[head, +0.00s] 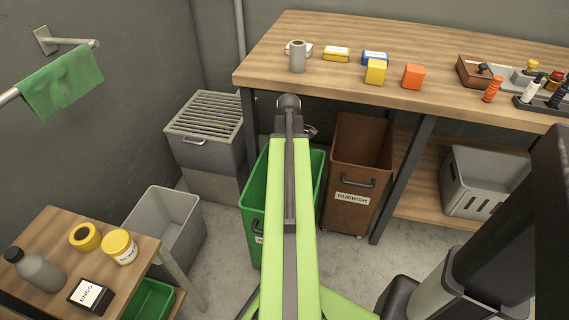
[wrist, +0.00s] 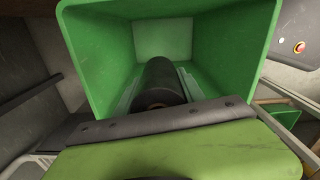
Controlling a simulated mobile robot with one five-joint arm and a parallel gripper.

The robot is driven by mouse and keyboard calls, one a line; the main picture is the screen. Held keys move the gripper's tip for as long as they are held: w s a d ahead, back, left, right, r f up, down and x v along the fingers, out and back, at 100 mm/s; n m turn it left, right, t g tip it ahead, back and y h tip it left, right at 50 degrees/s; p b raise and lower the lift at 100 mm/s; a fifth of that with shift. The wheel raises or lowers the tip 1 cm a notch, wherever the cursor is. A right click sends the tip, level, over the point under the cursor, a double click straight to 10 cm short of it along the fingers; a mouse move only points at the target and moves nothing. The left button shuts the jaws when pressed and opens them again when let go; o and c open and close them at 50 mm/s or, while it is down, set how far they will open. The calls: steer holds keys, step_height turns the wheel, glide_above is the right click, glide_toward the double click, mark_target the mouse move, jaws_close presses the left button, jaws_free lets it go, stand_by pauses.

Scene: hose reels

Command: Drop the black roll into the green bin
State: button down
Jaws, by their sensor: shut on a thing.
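The black roll (wrist: 162,80) shows in the wrist view, held by my gripper (wrist: 160,88), with its far end pointing into the green bin (wrist: 100,55). The roll is over the bin's opening; how far down it is I cannot tell. Pale edges of the jaws show on both sides of the roll, partly hidden by my arm. In the head view the green bin (head: 256,190) stands on the floor in front of the workbench, half covered by my arm. The roll and jaws are hidden there.
A brown rubbish bin (head: 354,170) stands close to the green bin's right. A vented grey cabinet (head: 205,140) and a grey bin (head: 168,225) are to the left. The workbench (head: 330,85) edge is just behind my wrist. A small table (head: 60,240) is at lower left.

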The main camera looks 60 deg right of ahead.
step_height(320, 180, down, 6)
steer(key=b, duration=0.5)
steer(key=shift+w+a+r, duration=0.1)
steer(key=shift+w+a, duration=0.05)
steer(key=c, duration=0.6)
jaws_free()
step_height(320, 180, up, 18)
steer(key=p, duration=1.7)
steer(key=shift+f, duration=0.2)
steer(key=shift+f, duration=0.1)
